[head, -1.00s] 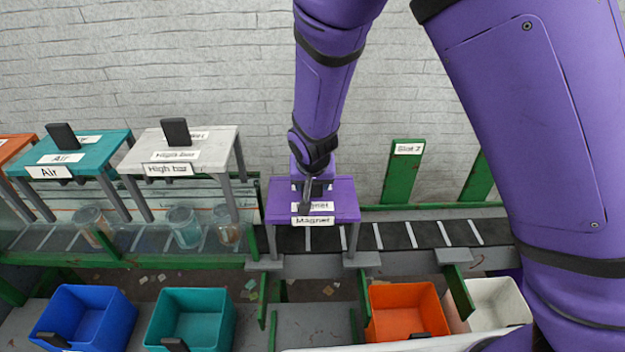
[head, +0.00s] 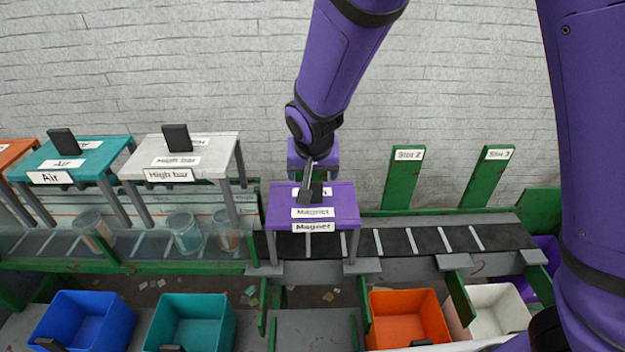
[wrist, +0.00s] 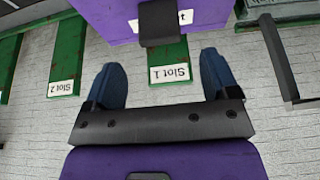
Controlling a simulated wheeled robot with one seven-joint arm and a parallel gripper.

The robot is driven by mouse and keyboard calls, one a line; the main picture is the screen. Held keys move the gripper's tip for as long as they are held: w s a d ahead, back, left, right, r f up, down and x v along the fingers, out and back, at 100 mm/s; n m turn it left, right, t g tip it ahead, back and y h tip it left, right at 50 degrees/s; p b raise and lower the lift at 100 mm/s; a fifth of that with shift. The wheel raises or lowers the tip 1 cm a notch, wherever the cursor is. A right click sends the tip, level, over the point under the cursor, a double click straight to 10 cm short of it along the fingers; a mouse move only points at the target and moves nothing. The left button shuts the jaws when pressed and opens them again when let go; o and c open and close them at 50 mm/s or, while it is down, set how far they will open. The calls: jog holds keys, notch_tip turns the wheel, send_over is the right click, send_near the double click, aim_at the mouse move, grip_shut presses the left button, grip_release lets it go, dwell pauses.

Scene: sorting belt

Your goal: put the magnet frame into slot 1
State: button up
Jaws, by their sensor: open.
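The purple magnet frame (head: 340,203) stands upright across the dark belt, its visible front legs on grey pads. Its dark handle (head: 311,191) sticks up from the top; it also shows in the wrist view (wrist: 160,24). My gripper (head: 313,165) is behind and above the handle, open and empty. In the wrist view its two blue fingers (wrist: 163,80) are spread, with the handle beyond their tips and apart from them. The green slot 1 sign (wrist: 170,73) shows just behind the frame in the wrist view; the frame and gripper hide it in the head view.
The slot 2 (head: 405,178) and slot 3 (head: 488,178) signs stand to the right, with bare belt (head: 430,240) before them. The high bar frame (head: 215,150) and air frame (head: 90,150) stand left. Blue, teal, orange and white bins line the front.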

jog(key=shift+v, duration=1.95)
jog(key=shift+d, duration=0.1)
jog(key=s+d+r+g+y, duration=0.1)
jog(key=s+d+r, duration=0.3)
jog(key=d+r, duration=0.4)
jog(key=s+d+r+y, duration=0.1)
jog(key=s+d+r, duration=0.2)
jog(key=d+r, duration=0.55)
jog(key=s+d+r+t+h, duration=0.1)
jog(key=s+d+r, duration=0.2)
jog(key=s+d, duration=0.7)
jog(key=shift+s+d+t+h, duration=0.2)
jog(key=shift+s+t+h, duration=0.15)
jog(key=shift+s, duration=2.1)
